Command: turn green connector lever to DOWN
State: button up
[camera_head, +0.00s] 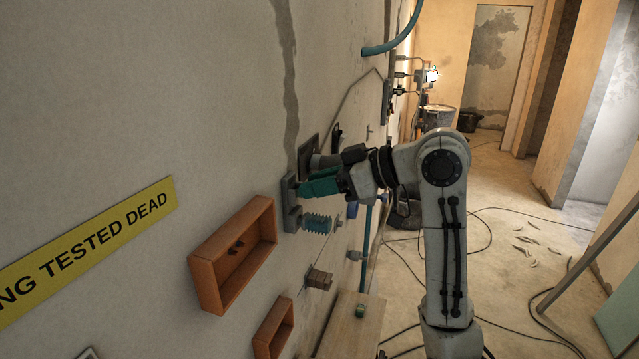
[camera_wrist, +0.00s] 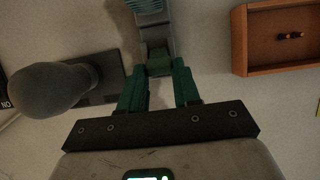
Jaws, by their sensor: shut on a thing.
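The connector is a grey housing (camera_head: 291,204) on the left wall with a teal ribbed plug (camera_head: 317,223) at its lower end. In the wrist view the ribbed part (camera_wrist: 150,8) is at the top edge. My gripper (camera_head: 305,187) reaches the housing from the right, its green fingers at the upper part. In the wrist view my gripper (camera_wrist: 158,68) has both fingertips against the sides of a dark green lever (camera_wrist: 158,60), shut on it. The fingers hide most of the lever in the head view, so its exact angle cannot be told.
An orange open box (camera_head: 222,262) is fixed to the wall left of the connector, another (camera_head: 273,328) below. A grey rounded knob (camera_wrist: 45,90) on a dark plate stands out close beside my fingers. Cables (camera_head: 530,330) lie on the floor at right.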

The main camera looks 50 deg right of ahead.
aim_at(324, 219)
jog(key=shift+f, duration=0.1)
jog(key=b, duration=0.2)
jog(key=f+t+b, duration=0.1)
jog(key=b, duration=0.1)
jog(key=shift+s+d+f+t+y, duration=0.1)
jog(key=shift+s+f+t+y, duration=0.1)
jog(key=shift+t+y, duration=0.1)
jog(key=f+t+b, duration=0.1)
jog(key=t+b, duration=0.1)
jog(key=b, duration=0.2)
jog(key=shift+s+f+y, duration=0.1)
jog(key=shift+s+y, duration=0.05)
jog(key=shift+y, duration=0.25)
jog(key=t+b, duration=0.1)
jog(key=b, duration=0.2)
jog(key=f+t+y+b, duration=0.1)
jog(key=b, duration=0.2)
jog(key=shift+t, duration=0.3)
jog(key=t+b, duration=0.1)
jog(key=b, duration=0.2)
jog(key=shift+f, duration=0.15)
jog(key=shift+t+y+b, duration=0.3)
jog(key=shift+b, duration=0.05)
jog(key=o, duration=1.1)
jog(key=shift+c, duration=0.2)
jog(key=shift+d, duration=0.1)
